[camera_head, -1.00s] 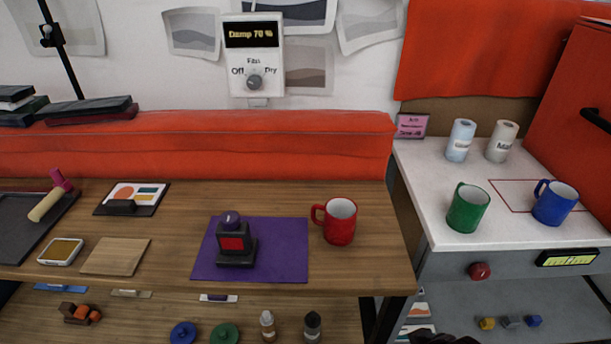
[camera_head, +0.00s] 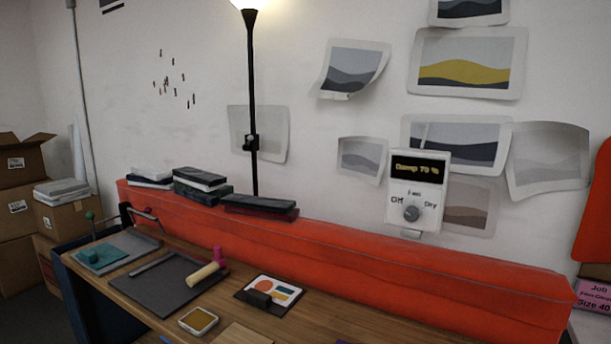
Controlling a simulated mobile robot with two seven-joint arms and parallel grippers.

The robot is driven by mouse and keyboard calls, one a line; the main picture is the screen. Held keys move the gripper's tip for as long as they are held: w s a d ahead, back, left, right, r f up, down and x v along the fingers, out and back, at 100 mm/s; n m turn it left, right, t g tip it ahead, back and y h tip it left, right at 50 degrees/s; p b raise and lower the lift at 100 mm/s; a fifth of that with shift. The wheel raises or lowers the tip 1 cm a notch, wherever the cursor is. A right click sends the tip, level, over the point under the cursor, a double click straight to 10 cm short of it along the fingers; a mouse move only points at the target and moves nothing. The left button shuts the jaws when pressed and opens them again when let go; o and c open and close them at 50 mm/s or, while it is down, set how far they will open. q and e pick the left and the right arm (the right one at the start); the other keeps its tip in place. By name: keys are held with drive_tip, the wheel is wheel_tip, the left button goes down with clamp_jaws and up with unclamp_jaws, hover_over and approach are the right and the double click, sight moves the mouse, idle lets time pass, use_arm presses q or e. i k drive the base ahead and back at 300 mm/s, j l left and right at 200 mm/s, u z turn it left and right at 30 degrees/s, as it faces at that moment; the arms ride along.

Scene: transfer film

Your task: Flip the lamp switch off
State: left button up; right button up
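A tall floor lamp (camera_head: 252,110) with a thin black pole stands behind the red padded bench back, left of centre. Its shade (camera_head: 246,4) at the top edge is lit and partly cut off. A small black switch box (camera_head: 251,142) sits on the pole, in front of a pale sheet on the wall. Which way the switch is set is too small to tell. Neither of my grippers shows in the head view.
Dark books (camera_head: 260,206) lie on the red ledge (camera_head: 400,255) by the pole's foot. The wooden table (camera_head: 215,270) in front holds a dark tray (camera_head: 170,284), a roller and an ink pad. Cartons (camera_head: 18,190) stand at far left.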

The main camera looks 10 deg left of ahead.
sight(249, 142)
drive_tip(key=i+j+z, duration=0.15)
drive_tip(key=j+z, duration=0.2)
drive_tip(key=j, duration=0.55)
drive_tip(key=j+z, duration=0.35)
drive_tip(key=j, duration=0.5)
drive_tip(key=j+z, duration=0.4)
drive_tip(key=j, duration=0.5)
